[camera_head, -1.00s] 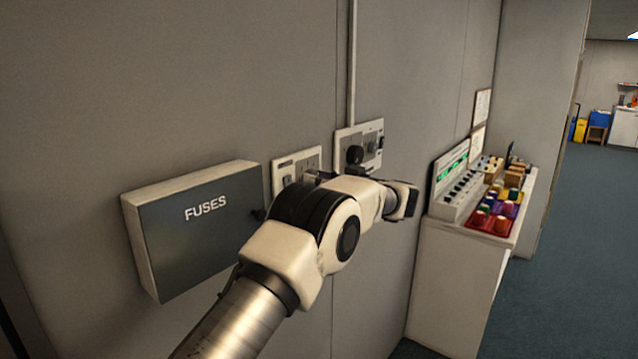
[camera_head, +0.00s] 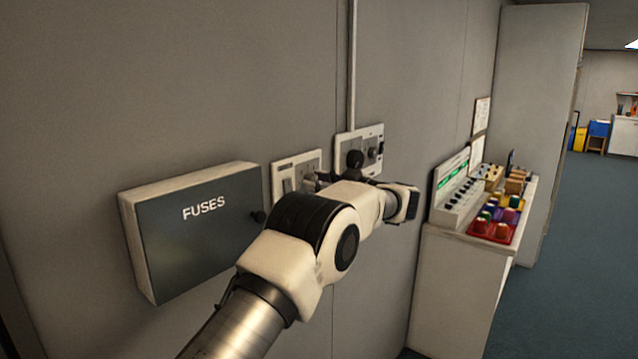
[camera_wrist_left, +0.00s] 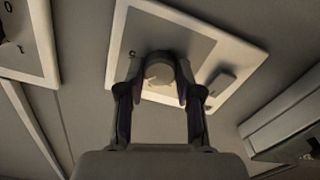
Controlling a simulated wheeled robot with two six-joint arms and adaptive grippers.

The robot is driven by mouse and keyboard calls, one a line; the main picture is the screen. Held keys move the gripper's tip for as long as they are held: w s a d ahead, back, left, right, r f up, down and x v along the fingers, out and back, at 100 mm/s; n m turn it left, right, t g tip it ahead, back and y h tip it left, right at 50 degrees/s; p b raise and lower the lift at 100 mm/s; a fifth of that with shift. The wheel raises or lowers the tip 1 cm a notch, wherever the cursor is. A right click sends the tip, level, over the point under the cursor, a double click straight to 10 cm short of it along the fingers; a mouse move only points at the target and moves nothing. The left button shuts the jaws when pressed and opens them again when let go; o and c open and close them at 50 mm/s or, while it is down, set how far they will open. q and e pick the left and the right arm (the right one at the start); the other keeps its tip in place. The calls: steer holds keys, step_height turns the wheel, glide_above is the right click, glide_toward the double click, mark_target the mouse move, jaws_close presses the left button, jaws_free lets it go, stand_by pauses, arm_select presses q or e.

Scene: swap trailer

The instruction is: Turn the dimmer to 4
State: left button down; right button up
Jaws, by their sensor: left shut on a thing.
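The dimmer is a round grey knob (camera_wrist_left: 160,71) on a darker grey panel of a white wall plate (camera_wrist_left: 235,50), seen in the left wrist view. My left gripper (camera_wrist_left: 158,95) is shut on the knob, with a dark finger on each side. A small mark shows near the knob's left edge, but the scale and pointer are too blurred to read. In the head view the plate (camera_head: 284,166) is right of the fuse box, and my left gripper (camera_head: 314,181) reaches it; my wrist hides the knob there. My right gripper is not in view.
A grey box marked FUSES (camera_head: 190,235) juts from the wall at the left. A second plate (camera_head: 346,138) with a black ball-ended part (camera_head: 355,158) is close to my wrist. A white cabinet (camera_head: 452,290) with a console and coloured trays stands at the right.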

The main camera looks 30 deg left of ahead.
arm_select(q)
steer(key=c, duration=0.8)
jaws_free()
steer(key=shift+a, duration=0.1)
steer(key=shift+o, duration=0.2)
steer(key=d, duration=1.2)
steer(key=shift+s, duration=0.4)
